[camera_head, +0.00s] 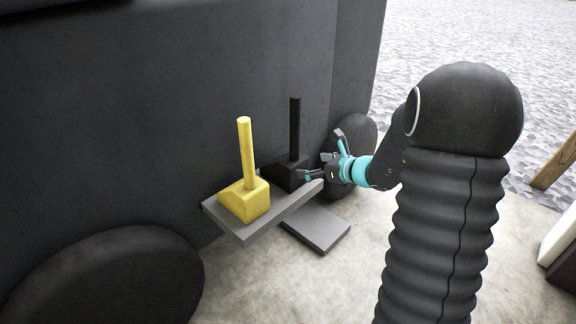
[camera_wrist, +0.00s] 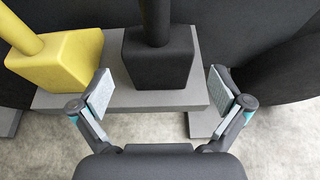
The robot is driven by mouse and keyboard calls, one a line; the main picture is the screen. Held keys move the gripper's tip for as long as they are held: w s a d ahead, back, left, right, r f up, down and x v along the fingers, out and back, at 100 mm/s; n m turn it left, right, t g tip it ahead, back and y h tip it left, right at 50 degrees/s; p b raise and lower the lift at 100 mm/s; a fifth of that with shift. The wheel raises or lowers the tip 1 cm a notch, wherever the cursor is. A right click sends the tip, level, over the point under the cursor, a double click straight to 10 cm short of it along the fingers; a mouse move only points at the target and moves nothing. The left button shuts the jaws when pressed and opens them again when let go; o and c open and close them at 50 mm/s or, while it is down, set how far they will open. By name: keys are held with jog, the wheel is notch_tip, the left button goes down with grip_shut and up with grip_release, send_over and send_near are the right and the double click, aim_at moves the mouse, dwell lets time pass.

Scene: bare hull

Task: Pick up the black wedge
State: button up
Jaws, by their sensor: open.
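The black wedge (camera_head: 291,174) stands on a grey shelf (camera_head: 247,233) against the dark hull, with a black post rising from it. In the wrist view the black wedge (camera_wrist: 158,62) lies ahead of and between the fingers, at the shelf's edge. My gripper (camera_head: 324,155) is open and empty, just right of the wedge in the head view. In the wrist view my gripper (camera_wrist: 160,92) has its fingers spread wider than the wedge. No contact with the wedge shows.
A yellow wedge (camera_head: 245,202) with a yellow post stands on the same shelf, left of the black one, and is close to my left finger in the wrist view (camera_wrist: 62,66). A lower grey slab (camera_head: 318,229) lies below the shelf. Dark wheel-like rounds (camera_head: 110,275) flank it.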

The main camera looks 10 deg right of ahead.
aim_at(301, 164)
jog(key=x, duration=0.4)
jog(key=shift+s, duration=0.1)
jog(key=shift+r+x, duration=0.2)
jog(key=shift+x, duration=1.1)
jog(key=shift+r+x, duration=0.2)
jog(key=shift+x, duration=1.15)
jog(key=shift+a, duration=0.1)
jog(key=shift+c, duration=0.3)
jog(key=c, duration=1.2)
jog(key=shift+r, duration=0.15)
jog(key=shift+c, duration=0.8)
